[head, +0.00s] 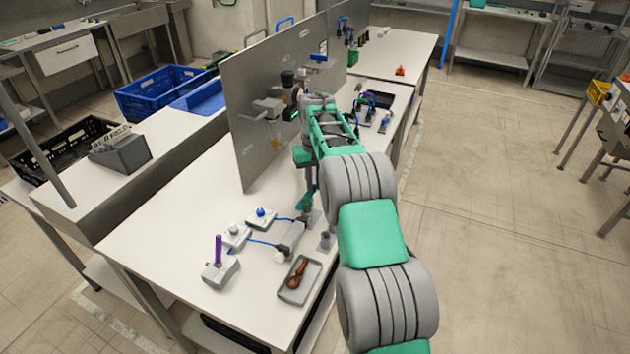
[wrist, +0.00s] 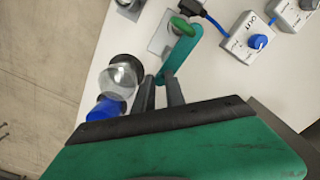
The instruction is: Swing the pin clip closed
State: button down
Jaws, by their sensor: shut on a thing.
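The pin clip looks like a teal bar (wrist: 183,48) in the wrist view, slanting away from a grey plate (wrist: 164,38). A green oval piece (wrist: 183,27) sits at its far end. My gripper (wrist: 160,82) is shut on the near end of the bar; the exact contact between the fingertips is hard to see. In the head view the teal clip (head: 306,199) shows small at the right edge of the bench, below my gripper (head: 307,184). I cannot tell the clip's swing angle.
A clear, blue-ended cylinder (wrist: 120,78) stands close beside my fingers. A blue-knobbed box (wrist: 250,38) with a blue cable lies nearby. A grey tray (head: 299,279) with a brown tool lies in front. A tall grey panel (head: 245,110) stands behind.

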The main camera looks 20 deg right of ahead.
jog(key=shift+n, duration=0.4)
jog(key=shift+w, duration=0.1)
jog(key=c, duration=1.4)
grip_release()
notch_tip(320, 180, up, 8)
jog(key=shift+f+b, duration=0.1)
jog(key=shift+b, duration=0.25)
